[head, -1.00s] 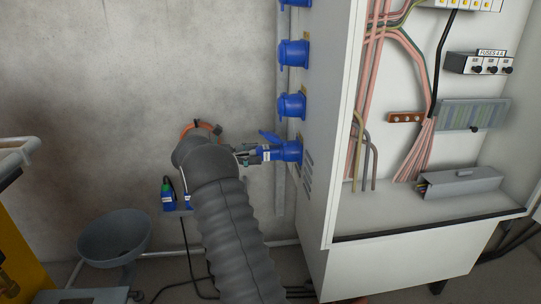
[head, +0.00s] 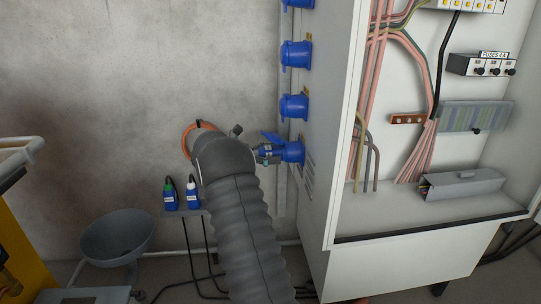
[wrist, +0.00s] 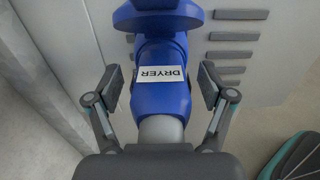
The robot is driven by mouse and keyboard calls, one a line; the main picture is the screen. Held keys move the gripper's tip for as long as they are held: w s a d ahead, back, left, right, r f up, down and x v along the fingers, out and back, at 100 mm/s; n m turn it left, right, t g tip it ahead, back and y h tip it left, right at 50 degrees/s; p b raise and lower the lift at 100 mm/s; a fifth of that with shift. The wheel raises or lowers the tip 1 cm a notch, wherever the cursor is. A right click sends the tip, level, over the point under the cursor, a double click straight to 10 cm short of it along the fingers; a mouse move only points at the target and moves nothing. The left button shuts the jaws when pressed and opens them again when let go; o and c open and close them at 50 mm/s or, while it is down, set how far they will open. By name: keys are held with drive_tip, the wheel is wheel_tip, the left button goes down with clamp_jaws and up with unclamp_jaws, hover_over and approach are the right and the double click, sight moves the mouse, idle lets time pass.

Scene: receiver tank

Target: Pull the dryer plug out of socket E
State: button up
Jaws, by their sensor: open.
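The dryer plug (wrist: 160,95) is blue with a white label reading DRYER, upside down in the wrist view, and a grey rear end. Its front is seated in a blue socket (wrist: 158,18), which also shows low on the cabinet's side in the head view (head: 292,151), its lid raised. No letter E is readable. My gripper (wrist: 160,87) is open, with one finger on each side of the plug body and a visible gap at both sides. In the head view my gripper (head: 267,153) is at the socket, and my arm hides much of the plug.
More blue sockets (head: 294,106) line the cabinet side above. The open cabinet (head: 340,180) with wiring stands right. Two blue plugs (head: 170,197) with cables sit on a small wall shelf left of my arm. A grey bowl (head: 117,236) is lower left.

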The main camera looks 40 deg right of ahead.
sight(264, 154)
drive_tip(key=shift+s+d+f, duration=0.1)
drive_tip(key=shift+s+d, duration=0.1)
drive_tip(key=shift+s, duration=0.1)
idle(0.6)
clamp_jaws()
drive_tip(key=shift+w+a, duration=0.25)
drive_tip(key=shift+a, duration=0.1)
drive_tip(key=shift+v, duration=1.3)
drive_tip(key=shift+a, duration=0.1)
drive_tip(key=shift+v, duration=1.3)
